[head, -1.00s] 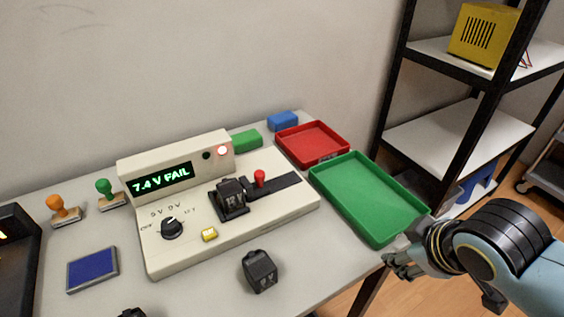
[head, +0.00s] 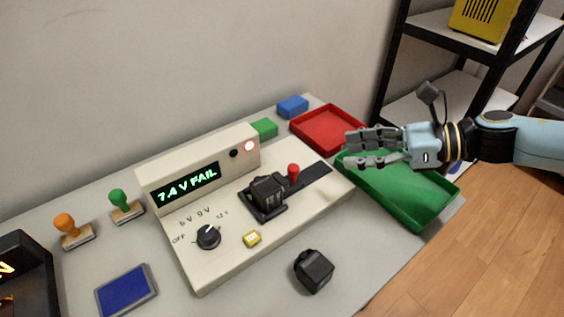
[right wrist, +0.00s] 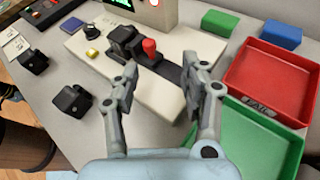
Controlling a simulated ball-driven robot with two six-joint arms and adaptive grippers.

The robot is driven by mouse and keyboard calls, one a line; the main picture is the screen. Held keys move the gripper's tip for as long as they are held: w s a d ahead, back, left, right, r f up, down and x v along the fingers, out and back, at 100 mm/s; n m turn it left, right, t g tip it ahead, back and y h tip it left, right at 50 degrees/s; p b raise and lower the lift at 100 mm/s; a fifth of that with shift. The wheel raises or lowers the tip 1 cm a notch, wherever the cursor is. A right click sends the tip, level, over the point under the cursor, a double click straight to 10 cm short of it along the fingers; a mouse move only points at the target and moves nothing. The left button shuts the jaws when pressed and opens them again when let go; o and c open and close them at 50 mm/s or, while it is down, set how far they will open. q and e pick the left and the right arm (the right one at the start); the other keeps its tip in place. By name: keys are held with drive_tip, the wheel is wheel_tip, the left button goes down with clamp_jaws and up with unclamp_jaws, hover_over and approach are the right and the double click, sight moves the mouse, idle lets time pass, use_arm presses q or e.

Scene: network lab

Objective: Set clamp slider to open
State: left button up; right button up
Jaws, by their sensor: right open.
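The clamp slider has a red knob (head: 293,172) on a dark track (head: 315,177) on top of the beige tester (head: 220,245). A black adapter (head: 267,191) sits in the clamp's black holder, and the red knob stands right beside it. The knob also shows in the right wrist view (right wrist: 149,47), beyond the fingers. My right gripper (head: 347,150) is open and empty, over the green tray and to the right of the knob, apart from it. Its two spread fingers show in the right wrist view (right wrist: 158,95). My left gripper is not in view.
The tester display (head: 187,186) reads 7.4 V FAIL. A red tray (head: 331,112) and a green tray (head: 440,208) stand at the right. A loose black adapter (head: 314,270) lies in front of the tester. Stamps and an ink pad (head: 127,292) are at left.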

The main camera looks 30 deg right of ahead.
sight(303, 186)
drive_tip(key=w+a+f, duration=0.1)
drive_tip(key=a, duration=0.1)
drive_tip(key=w+a+f+n, duration=0.1)
drive_tip(key=w+a+f, duration=0.1)
drive_tip(key=a, duration=0.1)
drive_tip(key=w+a+f+n+g, duration=0.1)
drive_tip(key=w+a, duration=0.1)
drive_tip(key=shift+w+a+f+y, duration=0.2)
drive_tip(key=shift+a+f+y, duration=0.1)
drive_tip(key=shift+a+y, duration=0.1)
clamp_jaws()
